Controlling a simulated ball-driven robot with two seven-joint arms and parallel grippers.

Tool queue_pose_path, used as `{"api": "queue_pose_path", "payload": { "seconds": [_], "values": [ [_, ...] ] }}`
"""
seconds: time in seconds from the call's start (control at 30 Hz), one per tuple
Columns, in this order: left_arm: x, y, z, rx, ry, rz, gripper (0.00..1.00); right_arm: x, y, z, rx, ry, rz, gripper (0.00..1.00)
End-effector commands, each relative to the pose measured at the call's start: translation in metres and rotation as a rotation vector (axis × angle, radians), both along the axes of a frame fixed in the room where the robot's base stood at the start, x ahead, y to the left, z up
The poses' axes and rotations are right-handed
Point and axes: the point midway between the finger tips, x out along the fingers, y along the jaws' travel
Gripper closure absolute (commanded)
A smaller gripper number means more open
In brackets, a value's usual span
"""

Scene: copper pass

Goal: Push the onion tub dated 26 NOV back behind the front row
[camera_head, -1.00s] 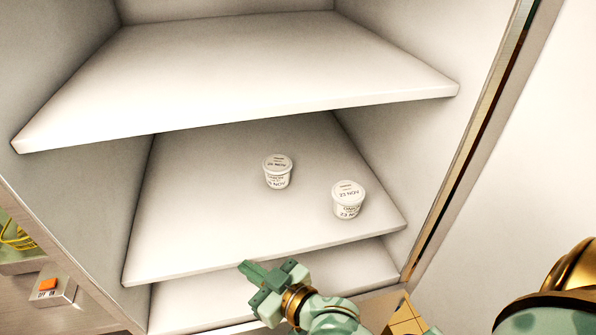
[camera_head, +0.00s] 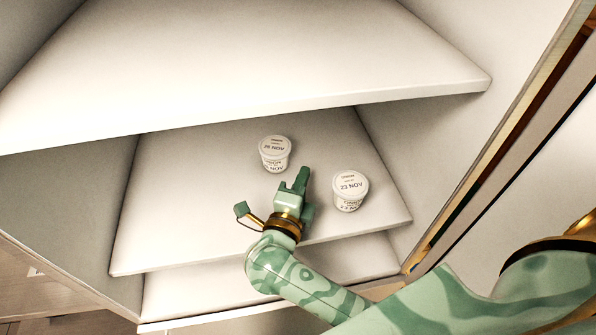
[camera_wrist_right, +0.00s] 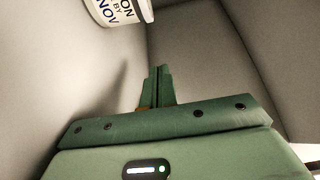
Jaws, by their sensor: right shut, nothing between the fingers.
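Two white onion tubs stand upright on the middle shelf. The left tub (camera_head: 275,154) sits farther back; its lid date looks like 26 NOV but is blurred. The right tub (camera_head: 350,191) is nearer the front edge, its lid reading 23 NOV. My right gripper (camera_head: 303,175) is shut and empty over the shelf, between the tubs, its tips close to the front right of the left tub. I cannot tell whether they touch. The right wrist view shows the closed fingers (camera_wrist_right: 160,85) and part of one tub (camera_wrist_right: 122,10) ahead at upper left. My left gripper is out of view.
An upper shelf (camera_head: 240,70) overhangs the back of the middle shelf (camera_head: 165,220). A lower shelf (camera_head: 190,295) lies beneath. The cabinet's right wall (camera_head: 400,140) is close beside the right tub. The shelf's left part is bare.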

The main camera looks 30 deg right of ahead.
Motion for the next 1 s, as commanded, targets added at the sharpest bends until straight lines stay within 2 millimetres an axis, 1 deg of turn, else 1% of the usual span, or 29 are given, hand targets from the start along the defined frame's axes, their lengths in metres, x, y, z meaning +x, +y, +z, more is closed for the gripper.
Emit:
{"api": "queue_pose_path", "payload": {
  "seconds": [0.03, 0.2, 0.33, 0.37, 0.4, 0.43, 0.6, 0.73, 1.0],
  "values": [
    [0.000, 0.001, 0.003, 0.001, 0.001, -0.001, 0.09, 0.008, -0.007, 0.003, -0.006, -0.004, 0.000, 1.00],
    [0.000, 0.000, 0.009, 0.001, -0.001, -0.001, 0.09, 0.035, -0.034, 0.003, -0.008, -0.004, -0.001, 1.00],
    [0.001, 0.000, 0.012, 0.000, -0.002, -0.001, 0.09, 0.054, -0.052, 0.003, -0.007, -0.003, -0.001, 1.00],
    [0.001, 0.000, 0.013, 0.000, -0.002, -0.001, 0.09, 0.058, -0.052, 0.003, -0.006, -0.003, 0.000, 1.00],
    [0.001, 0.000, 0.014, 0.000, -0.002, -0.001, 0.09, 0.060, -0.042, 0.002, 0.000, -0.001, 0.001, 1.00],
    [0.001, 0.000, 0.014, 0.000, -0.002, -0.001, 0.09, 0.062, -0.037, 0.002, 0.000, -0.001, 0.002, 1.00],
    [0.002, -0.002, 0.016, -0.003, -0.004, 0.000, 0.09, 0.069, -0.021, 0.001, -0.001, -0.001, 0.000, 1.00],
    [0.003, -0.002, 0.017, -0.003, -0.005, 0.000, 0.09, 0.071, -0.016, 0.001, -0.001, -0.001, 0.000, 1.00],
    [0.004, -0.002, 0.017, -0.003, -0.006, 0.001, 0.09, 0.070, -0.015, 0.000, -0.003, -0.001, 0.000, 1.00]
  ]
}}
